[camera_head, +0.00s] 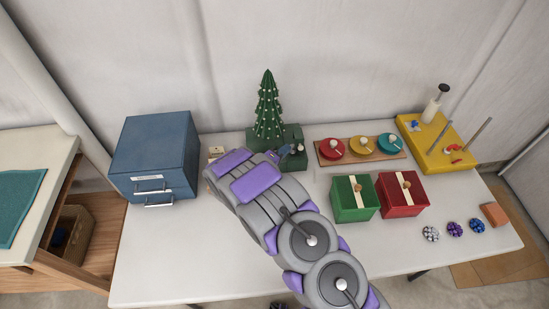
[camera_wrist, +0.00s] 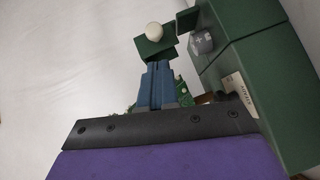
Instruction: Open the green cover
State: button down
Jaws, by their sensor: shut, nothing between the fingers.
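A dark green box (camera_head: 291,134) with a small decorated tree (camera_head: 268,105) stands at the back middle of the table. In the wrist view the green box (camera_wrist: 255,85) fills the right side and carries a small pale label. A small green square cover (camera_wrist: 148,47) with a white round knob (camera_wrist: 154,31) shows just beyond my fingertips. It looks tilted; I cannot tell how far it is open. My gripper (camera_wrist: 158,64) is shut and empty, its blue-grey fingers side by side. Its tips overlap the cover's lower edge in the picture; contact is unclear. In the head view my gripper (camera_head: 285,152) is at the box's front, partly hidden by my arm.
A blue cabinet (camera_head: 157,145) stands at the left. Green (camera_head: 345,205) and red (camera_head: 400,205) boxes with cream straps stand right of my arm. Behind them is a wooden tray (camera_head: 320,148) with coloured discs. A yellow board (camera_head: 425,146) with rods is at the right.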

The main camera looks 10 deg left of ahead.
aim_at(299, 141)
jog(key=shift+w+d+f+b, duration=0.15)
jog(key=shift+d, duration=0.45)
jog(key=shift+w+d+f+b, duration=0.15)
jog(key=shift+d, duration=0.45)
jog(key=shift+d+r, duration=0.1)
jog(key=shift+r, duration=0.05)
jog(key=shift+d+r+g+p, duration=0.15)
jog(key=shift+g+p, duration=0.15)
jog(key=shift+p, duration=0.35)
